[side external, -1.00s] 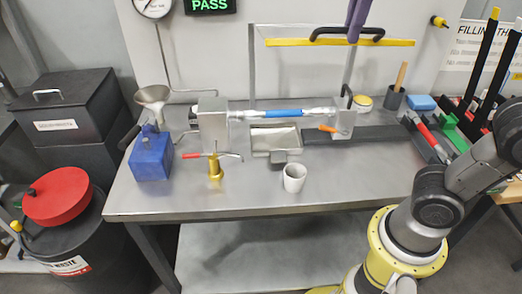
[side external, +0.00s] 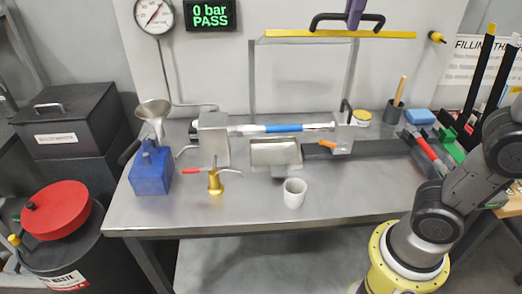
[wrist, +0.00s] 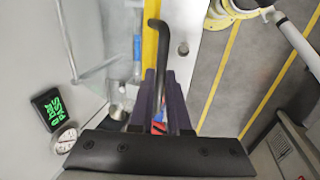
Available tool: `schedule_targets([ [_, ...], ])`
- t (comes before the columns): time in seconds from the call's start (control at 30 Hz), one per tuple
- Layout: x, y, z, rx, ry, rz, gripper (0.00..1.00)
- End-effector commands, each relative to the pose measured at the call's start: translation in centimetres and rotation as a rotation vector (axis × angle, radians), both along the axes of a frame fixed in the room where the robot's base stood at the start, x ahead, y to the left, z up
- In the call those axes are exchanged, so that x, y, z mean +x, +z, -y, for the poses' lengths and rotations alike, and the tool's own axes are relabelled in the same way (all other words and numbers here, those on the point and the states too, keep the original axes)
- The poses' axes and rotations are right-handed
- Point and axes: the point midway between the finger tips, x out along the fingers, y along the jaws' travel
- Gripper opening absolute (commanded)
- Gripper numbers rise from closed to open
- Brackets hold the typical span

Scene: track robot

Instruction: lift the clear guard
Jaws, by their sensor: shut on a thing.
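The clear guard is a see-through panel with grey side posts and a yellow top bar (side external: 300,35). It stands upright behind and above the test bench fixture. A black handle (side external: 318,21) rises from the yellow bar; the handle (wrist: 155,35) also shows in the wrist view beside the yellow bar (wrist: 163,45). The exact contact is partly hidden by the fingers.
A tube with a blue sleeve (side external: 284,128) lies between two grey blocks below the guard. A white cup (side external: 294,193), brass valve (side external: 215,183) and blue can (side external: 151,170) stand on the steel table. The wall display (side external: 210,15) reads 0 bar PASS.

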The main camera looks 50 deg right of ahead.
Motion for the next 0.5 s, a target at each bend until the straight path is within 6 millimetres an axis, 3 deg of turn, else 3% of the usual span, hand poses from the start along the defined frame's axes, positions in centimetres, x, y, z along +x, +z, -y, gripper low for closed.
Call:
schedule_targets([
  [0.5, 1.4, 3.3, 1.3, -0.006, -0.004, 0.001, 0.00],
])
